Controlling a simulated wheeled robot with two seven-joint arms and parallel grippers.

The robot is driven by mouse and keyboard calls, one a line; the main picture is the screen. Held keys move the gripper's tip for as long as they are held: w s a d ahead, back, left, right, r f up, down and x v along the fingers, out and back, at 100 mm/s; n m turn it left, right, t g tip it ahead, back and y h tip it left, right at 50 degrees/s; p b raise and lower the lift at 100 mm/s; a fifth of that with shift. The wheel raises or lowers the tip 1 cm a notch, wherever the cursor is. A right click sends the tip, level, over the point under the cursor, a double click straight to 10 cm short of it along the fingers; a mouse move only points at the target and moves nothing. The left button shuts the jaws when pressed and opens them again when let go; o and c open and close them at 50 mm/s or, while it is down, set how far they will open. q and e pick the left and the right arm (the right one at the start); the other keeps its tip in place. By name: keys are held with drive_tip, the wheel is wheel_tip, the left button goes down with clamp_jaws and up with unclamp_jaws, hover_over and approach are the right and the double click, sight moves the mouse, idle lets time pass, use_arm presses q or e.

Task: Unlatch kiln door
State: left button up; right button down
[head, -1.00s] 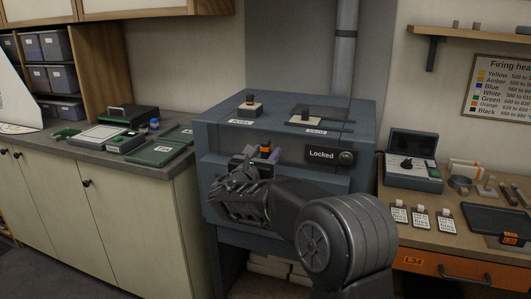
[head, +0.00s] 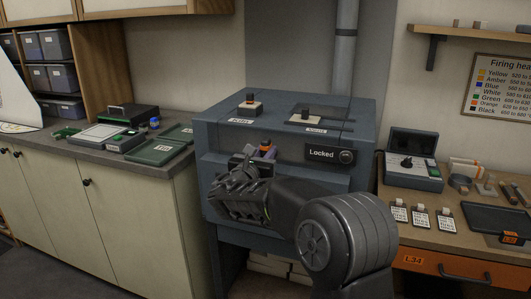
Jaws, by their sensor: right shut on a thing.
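The blue-grey kiln (head: 215,140) stands in the middle of the head view, its front facing me. A dark panel on its front reads "Locked" (head: 321,153), with a round black knob (head: 346,157) at its right end. A small latch part with an orange band (head: 266,147) sticks up at the kiln front, just above my right gripper. My right gripper (head: 248,172) is at the kiln front, shut on the latch; its own hand hides the fingertips and most of the contact. My left gripper is out of view.
Two switches stand on the kiln top (head: 250,106). The left counter holds a black case (head: 130,115) and green trays (head: 158,152). The right bench has a grey instrument box (head: 413,170), white tags and a dark tray (head: 495,220).

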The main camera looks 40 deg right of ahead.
idle(0.9)
drive_tip(key=shift+s+d+f+m+b, duration=0.35)
drive_tip(key=shift+s+f+m+b, duration=0.25)
drive_tip(key=shift+m+b, duration=3.3)
drive_tip(key=shift+s+d+f+m+b, duration=0.6)
drive_tip(key=shift+m+b, duration=1.55)
drive_tip(key=shift+b, duration=3.35)
drive_tip(key=shift+s+d+f+m+b, duration=0.1)
drive_tip(key=shift+s+f+m+b, duration=0.5)
drive_tip(key=shift+m+b, duration=3.3)
drive_tip(key=shift+w+f+n+b, duration=0.2)
drive_tip(key=shift+w+n+b, duration=0.05)
drive_tip(key=shift+n+b, duration=0.55)
drive_tip(key=c, duration=1.2)
unclamp_jaws()
drive_tip(key=shift+r, duration=0.1)
drive_tip(key=shift+c, duration=0.2)
